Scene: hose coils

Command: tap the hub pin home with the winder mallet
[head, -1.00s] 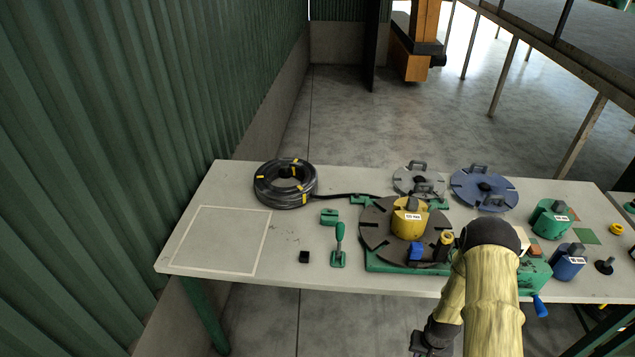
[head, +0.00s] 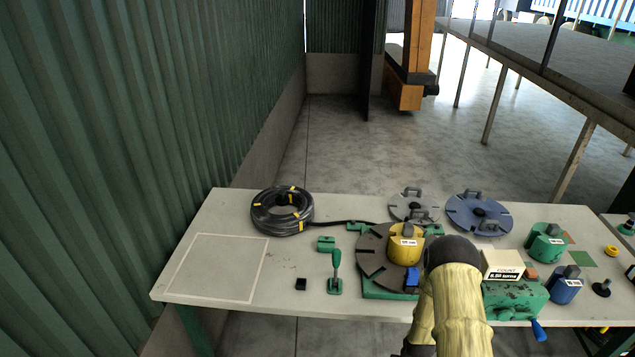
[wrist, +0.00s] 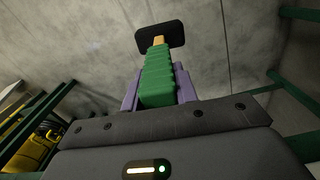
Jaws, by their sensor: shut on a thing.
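The mallet has a green ribbed handle (wrist: 157,80), a short wooden shaft and a black head (wrist: 160,35). It shows in the wrist view, pointing away from my gripper (wrist: 156,92), whose purple fingers are shut on the handle. Grey floor lies behind the mallet. In the head view the winder's dark slotted disc (head: 371,258) carries a yellow hub (head: 406,246) with a label. A small blue part (head: 412,277) sits at the disc's front. My arm covers the disc's right side. I cannot make out the hub pin, and the mallet is hidden in the head view.
The table's left side is mostly clear, with an outlined square (head: 217,267). A black hose coil (head: 281,211), an upright green lever (head: 336,272) and a black block (head: 301,284) stand left of the winder. A counter box (head: 502,265), a green hub (head: 546,243) and a blue hub (head: 566,287) stand right.

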